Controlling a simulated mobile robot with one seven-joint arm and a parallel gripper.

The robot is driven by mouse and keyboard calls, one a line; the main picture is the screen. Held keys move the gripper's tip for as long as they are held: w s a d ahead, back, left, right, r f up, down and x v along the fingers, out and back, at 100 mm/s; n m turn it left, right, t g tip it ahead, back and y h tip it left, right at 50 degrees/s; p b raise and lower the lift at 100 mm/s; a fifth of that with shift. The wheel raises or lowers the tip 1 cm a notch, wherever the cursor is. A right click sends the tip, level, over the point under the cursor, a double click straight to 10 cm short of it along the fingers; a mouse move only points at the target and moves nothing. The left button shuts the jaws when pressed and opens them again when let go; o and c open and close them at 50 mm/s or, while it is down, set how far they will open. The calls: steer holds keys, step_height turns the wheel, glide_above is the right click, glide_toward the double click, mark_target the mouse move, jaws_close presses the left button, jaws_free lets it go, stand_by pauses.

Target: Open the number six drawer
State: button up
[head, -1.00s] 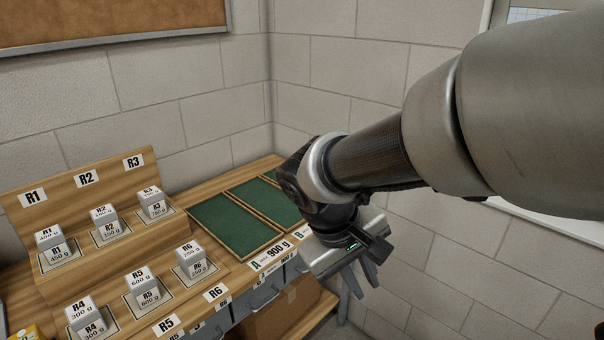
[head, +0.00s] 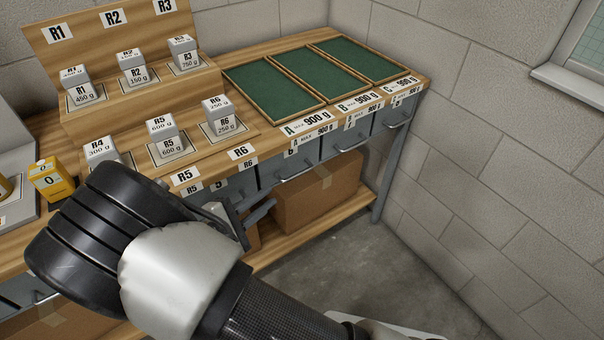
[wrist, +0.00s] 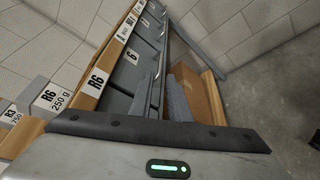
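The number six drawer (wrist: 125,75) is a grey front under the bench edge, marked with a 6 plate in the wrist view. My gripper (head: 256,206) is in front of the drawers, low by the bench edge. In the wrist view the two grey fingers of my gripper (wrist: 163,82) stand apart, close to the drawer front. I see nothing clearly held between them. Whether a finger touches the handle cannot be told.
Other grey drawers (head: 294,166) with bar handles continue to the right. Cardboard boxes (head: 318,193) stand on the lower shelf. Labelled weights (head: 217,118) and green trays (head: 274,88) are on the bench top. A block wall (head: 480,150) closes the right side; the floor before it is clear.

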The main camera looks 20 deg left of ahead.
mark_target(299, 175)
steer(key=b+x, duration=0.2)
steer(key=x, duration=1.3)
steer(key=shift+w+d+f, duration=0.15)
steer(key=shift+w, duration=0.1)
jaws_close()
